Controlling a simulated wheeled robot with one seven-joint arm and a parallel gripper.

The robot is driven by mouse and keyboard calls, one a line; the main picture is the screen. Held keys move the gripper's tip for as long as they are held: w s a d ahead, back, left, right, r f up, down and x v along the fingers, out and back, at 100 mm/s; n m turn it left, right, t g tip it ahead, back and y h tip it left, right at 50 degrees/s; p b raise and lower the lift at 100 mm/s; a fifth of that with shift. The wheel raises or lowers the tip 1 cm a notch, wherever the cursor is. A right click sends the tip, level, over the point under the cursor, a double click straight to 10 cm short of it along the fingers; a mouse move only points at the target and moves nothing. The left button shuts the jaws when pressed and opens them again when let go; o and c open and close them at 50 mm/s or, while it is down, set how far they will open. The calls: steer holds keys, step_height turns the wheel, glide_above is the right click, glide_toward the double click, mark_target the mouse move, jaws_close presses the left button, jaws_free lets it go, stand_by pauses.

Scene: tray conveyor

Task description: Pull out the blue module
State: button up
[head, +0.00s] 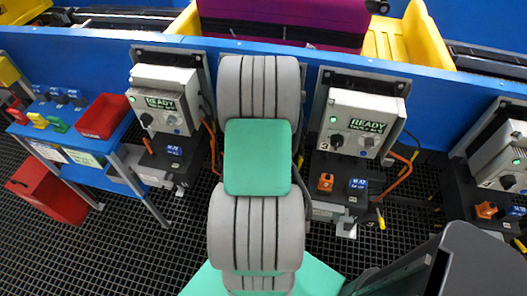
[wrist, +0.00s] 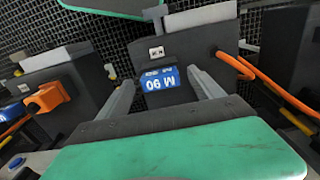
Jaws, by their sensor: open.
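In the wrist view a blue module (wrist: 157,79) with white lettering, which looks upside down, sits in the front of a dark housing (wrist: 195,45). My gripper (wrist: 161,84) is open, with one grey finger on each side of the blue module and a visible gap at both sides. Nothing is held. In the head view my arm hides the gripper. Blue modules show there on the left station (head: 174,151) and the right station (head: 357,185). I cannot tell which one the wrist view shows.
An orange module (wrist: 48,97) is on a neighbouring housing at left in the wrist view, and an orange cable (wrist: 262,78) loops at right. The head view shows control boxes (head: 165,77), a blue side table with a red bin (head: 103,116), and a dark grid floor (head: 110,235).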

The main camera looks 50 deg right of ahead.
steer(key=shift+f, duration=0.8)
steer(key=c, duration=1.2)
steer(key=o, duration=1.2)
